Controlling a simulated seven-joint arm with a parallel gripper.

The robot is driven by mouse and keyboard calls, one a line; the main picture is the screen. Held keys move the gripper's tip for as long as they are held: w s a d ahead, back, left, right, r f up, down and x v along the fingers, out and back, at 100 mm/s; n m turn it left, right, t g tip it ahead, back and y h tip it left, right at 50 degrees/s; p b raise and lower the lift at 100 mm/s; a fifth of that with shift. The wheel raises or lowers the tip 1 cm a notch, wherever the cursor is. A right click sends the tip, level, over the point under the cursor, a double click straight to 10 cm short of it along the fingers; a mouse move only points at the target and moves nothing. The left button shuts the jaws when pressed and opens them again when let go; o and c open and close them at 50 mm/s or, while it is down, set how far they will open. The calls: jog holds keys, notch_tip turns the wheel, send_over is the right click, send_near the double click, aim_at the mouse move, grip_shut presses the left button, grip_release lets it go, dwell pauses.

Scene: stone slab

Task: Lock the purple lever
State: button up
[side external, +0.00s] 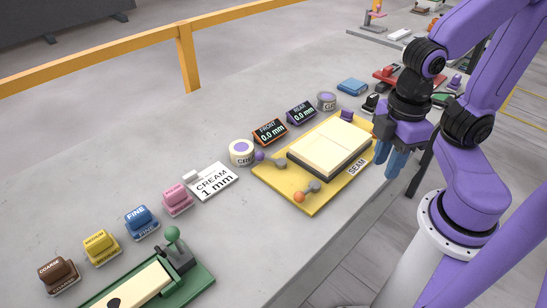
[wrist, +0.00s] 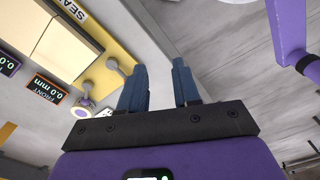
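The purple lever (side external: 259,155) is a purple ball knob by a grey pivot at the left corner of the yellow board (side external: 312,207). Its knob points out past the board's edge, close to a white cream jar (side external: 241,153). An orange-knobbed lever (side external: 299,197) sits at the board's near corner. My gripper (side external: 396,167) hangs to the right of the board, well away from the purple lever. In the wrist view my gripper (wrist: 160,82) shows its two blue fingers apart with nothing between them.
A cream two-part plate (side external: 329,147) lies in a dark frame on the board. FRONT (side external: 270,132) and REAR (side external: 301,113) displays stand behind it. Several coloured blocks and a green fixture (side external: 195,285) sit to the left. Bare slab lies in front of the board.

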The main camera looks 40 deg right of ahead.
jog(key=shift+w, duration=0.1)
grip_shut()
jog(key=w+a+m+g+y, duration=0.1)
jog(key=w+a+m, duration=0.2)
jog(key=w+m, duration=1.4)
jog(key=w+d+f+m+y, duration=0.1)
jog(key=w+d+f+m, duration=0.1)
jog(key=w+d+m, duration=0.3)
jog(key=w+d+f+m+y, duration=0.1)
jog(key=w+d+f+m, duration=0.2)
jog(key=w, duration=1)
jog(key=d+m, duration=0.2)
jog(key=m, duration=0.1)
jog(key=shift+d, duration=0.25)
